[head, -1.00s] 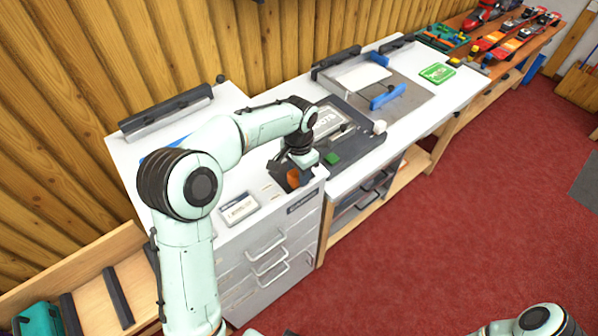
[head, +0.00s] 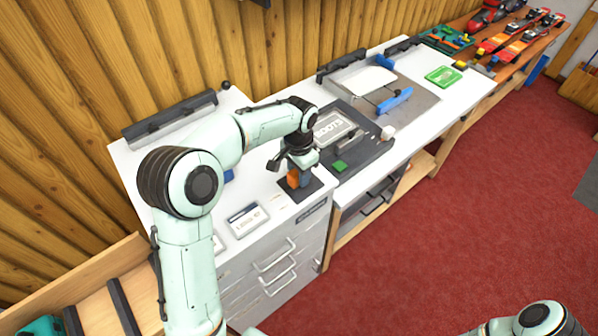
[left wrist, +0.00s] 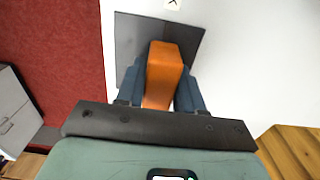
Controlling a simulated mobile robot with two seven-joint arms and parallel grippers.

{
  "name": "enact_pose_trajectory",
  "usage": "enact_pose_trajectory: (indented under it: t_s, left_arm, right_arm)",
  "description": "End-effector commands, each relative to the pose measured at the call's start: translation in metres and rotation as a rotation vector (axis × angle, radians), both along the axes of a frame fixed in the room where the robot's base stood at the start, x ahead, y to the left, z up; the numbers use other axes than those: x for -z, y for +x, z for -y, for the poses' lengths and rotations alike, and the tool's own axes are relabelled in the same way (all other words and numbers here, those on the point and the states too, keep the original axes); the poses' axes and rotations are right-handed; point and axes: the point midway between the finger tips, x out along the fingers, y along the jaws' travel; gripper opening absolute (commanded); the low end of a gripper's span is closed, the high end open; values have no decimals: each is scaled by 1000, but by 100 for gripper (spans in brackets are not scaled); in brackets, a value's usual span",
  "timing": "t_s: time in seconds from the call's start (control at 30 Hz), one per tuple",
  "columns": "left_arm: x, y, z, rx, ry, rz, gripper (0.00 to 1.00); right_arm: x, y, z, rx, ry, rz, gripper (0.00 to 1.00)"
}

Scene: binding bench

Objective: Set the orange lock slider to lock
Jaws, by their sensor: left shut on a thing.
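The orange lock slider (head: 294,178) stands on a dark plate (head: 312,192) at the front of the white bench top. My left gripper (head: 299,172) reaches down over it, with its fingers shut on the slider. In the left wrist view, the orange slider (left wrist: 163,70) sits between the two dark blue fingers (left wrist: 161,90), above the dark grey plate (left wrist: 125,42). A mark on the white surface beyond the plate shows only in part. Of my right arm only a link shows at the bottom right of the head view; its gripper is out of view.
A white label card (head: 246,220) lies left of the slider. A drawer unit (head: 275,262) is below. Red floor (head: 430,250) is open on the right.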

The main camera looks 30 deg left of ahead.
Motion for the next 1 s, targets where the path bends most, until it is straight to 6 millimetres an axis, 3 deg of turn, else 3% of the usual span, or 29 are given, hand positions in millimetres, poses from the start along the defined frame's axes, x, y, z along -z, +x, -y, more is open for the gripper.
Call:
enact_pose_trajectory:
  t_s: [0.03,0.07,0.1,0.13,0.43,0.57,1.0]
  left_arm:
    - [-2,2,-6,-6,10,11,0]
    - [-3,2,-6,-6,9,11,40]
    - [-3,2,-6,-6,9,11,53]
    - [-3,2,-5,-6,8,11,57]
    - [-3,1,-3,-3,4,7,57]
    - [-15,2,-2,-3,4,9,57]
    - [-109,3,-4,-5,4,13,57]
  right_arm:
    - [0,0,0,0,0,0,0]
    - [0,0,0,0,0,0,0]
    - [0,0,0,0,0,0,0]
    - [0,0,0,0,0,0,0]
    - [-1,0,0,0,0,0,0]
    - [-3,2,0,0,0,2,0]
    - [-22,22,0,0,0,25,0]
